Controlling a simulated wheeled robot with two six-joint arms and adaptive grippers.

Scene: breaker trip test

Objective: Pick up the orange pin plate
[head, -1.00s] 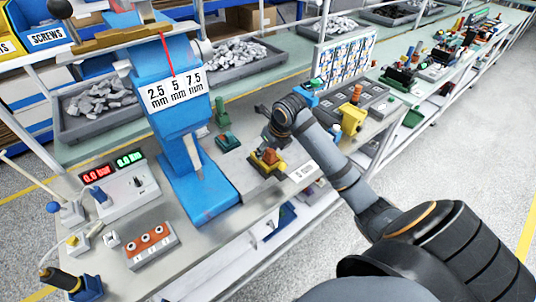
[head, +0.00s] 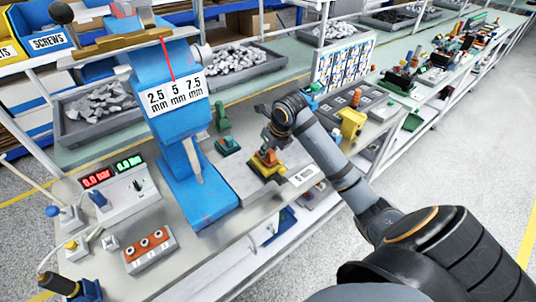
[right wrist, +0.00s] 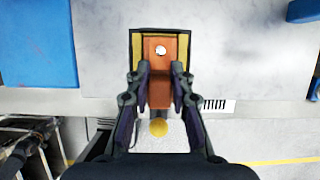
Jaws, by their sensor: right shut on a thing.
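The orange pin plate (right wrist: 160,88) is a flat orange piece with a round white spot near its far end. In the right wrist view it lies between the two fingers of my right gripper (right wrist: 160,74), which is shut on its sides. A dark and yellow holder (right wrist: 137,44) frames the plate's far end. In the head view the orange plate (head: 268,156) shows at the yellow holder (head: 262,168) on the bench, below my right gripper (head: 271,139). I cannot tell whether the plate is clear of the holder. My left gripper is out of view.
A blue press (head: 190,150) stands left of the holder. A small teal block (head: 228,146) and a green piece (head: 221,115) are behind it. A yellow stand (head: 352,123) is to the right. An orange-topped block (head: 148,248) with several round holes sits at front left.

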